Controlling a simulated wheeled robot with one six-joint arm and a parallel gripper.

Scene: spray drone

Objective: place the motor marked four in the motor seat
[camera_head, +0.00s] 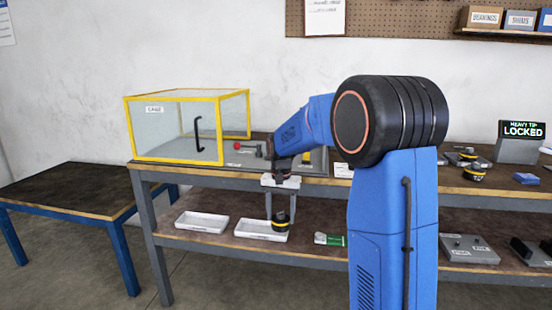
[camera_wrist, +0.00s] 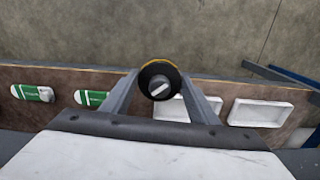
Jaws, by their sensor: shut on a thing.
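My gripper (camera_head: 281,212) hangs down in front of the bench, at about the height of its lower shelf. It is shut on a black round motor with a yellow band (camera_head: 280,222), which sits between the two fingers. In the wrist view the motor (camera_wrist: 158,80) shows end-on, with a pale shaft or slot in its middle. No number on it can be read. In the head view the motor appears over the right white tray (camera_head: 250,234); I cannot tell whether it touches it. I cannot make out the motor seat for certain; my arm hides part of the bench top.
A yellow-framed clear case (camera_head: 175,128) stands on the bench top. Other yellow-banded parts (camera_head: 473,174) lie at the right, near a display reading LOCKED (camera_head: 523,130). The left table (camera_head: 70,190) is bare.

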